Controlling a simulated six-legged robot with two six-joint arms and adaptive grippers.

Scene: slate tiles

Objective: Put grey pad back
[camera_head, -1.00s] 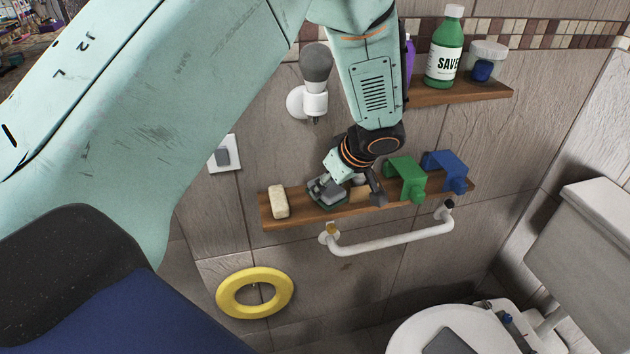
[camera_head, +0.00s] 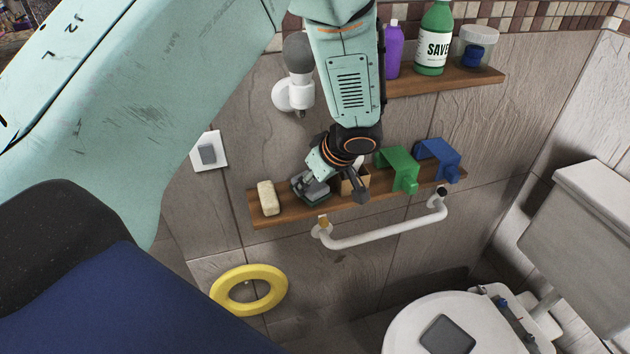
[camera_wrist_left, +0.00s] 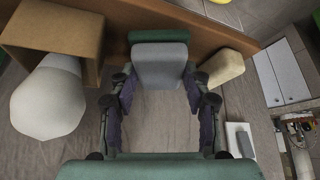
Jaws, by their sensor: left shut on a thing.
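A grey pad (camera_wrist_left: 160,65) sits between the fingertips of my left gripper (camera_wrist_left: 160,82) in the left wrist view, with a finger against each side. A dark green piece (camera_wrist_left: 158,35) lies at the pad's far edge, against the wooden shelf. In the head view my left gripper (camera_head: 315,186) is at the lower wooden shelf (camera_head: 287,212), right of a cream block (camera_head: 268,198). The grey pad there is partly hidden by the gripper, and I cannot tell whether it rests on the shelf. My right gripper is not in view.
A brown open box (camera_head: 358,181), green holder (camera_head: 400,167) and blue holder (camera_head: 438,158) stand right of the gripper. A white grab bar (camera_head: 380,238) runs below. A yellow ring (camera_head: 222,285) hangs lower left. Another dark grey square (camera_head: 448,335) lies on the toilet lid.

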